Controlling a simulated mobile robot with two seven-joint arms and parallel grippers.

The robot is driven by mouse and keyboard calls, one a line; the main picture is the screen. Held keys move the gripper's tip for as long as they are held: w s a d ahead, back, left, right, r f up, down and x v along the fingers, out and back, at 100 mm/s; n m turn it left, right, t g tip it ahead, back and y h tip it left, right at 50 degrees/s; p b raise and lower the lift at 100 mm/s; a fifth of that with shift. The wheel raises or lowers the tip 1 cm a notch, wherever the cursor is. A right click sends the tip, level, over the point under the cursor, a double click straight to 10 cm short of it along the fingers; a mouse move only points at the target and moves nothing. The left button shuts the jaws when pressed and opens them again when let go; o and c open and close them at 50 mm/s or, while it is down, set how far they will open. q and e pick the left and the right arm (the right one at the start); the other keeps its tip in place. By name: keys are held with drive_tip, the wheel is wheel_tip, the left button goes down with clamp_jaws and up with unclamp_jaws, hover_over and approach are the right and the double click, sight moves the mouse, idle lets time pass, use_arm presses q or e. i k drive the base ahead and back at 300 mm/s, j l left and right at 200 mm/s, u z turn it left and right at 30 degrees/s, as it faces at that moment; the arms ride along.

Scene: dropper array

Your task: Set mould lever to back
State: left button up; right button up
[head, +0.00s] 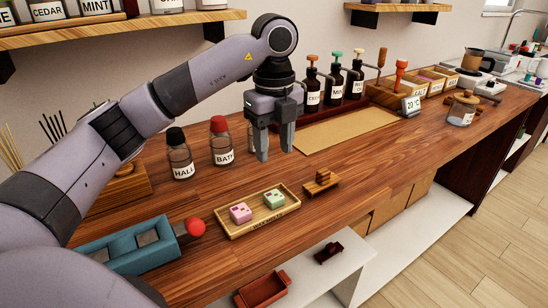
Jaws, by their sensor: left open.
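The teal mould (118,262) with grey square cavities lies on the wooden counter at the lower left, partly hidden by my arm. A red ball knob (195,227) sits at its right end, on what looks like the mould lever. The lever's shaft is mostly out of sight, so I cannot tell its exact setting. My left gripper (274,155) is open and empty, pointing down over the counter, well to the upper right of the knob and apart from it. It partly hides a bottle behind it. My right gripper is not in view.
A wooden tray (233,234) with a pink and a green block lies right of the knob. Bottles labelled HALL (180,160) and BATH (221,147) stand behind. A small wooden stand (322,185) is at the front edge. Dropper bottles (334,85) stand farther back.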

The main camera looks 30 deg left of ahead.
sight(194, 227)
drive_tip(key=k, duration=1)
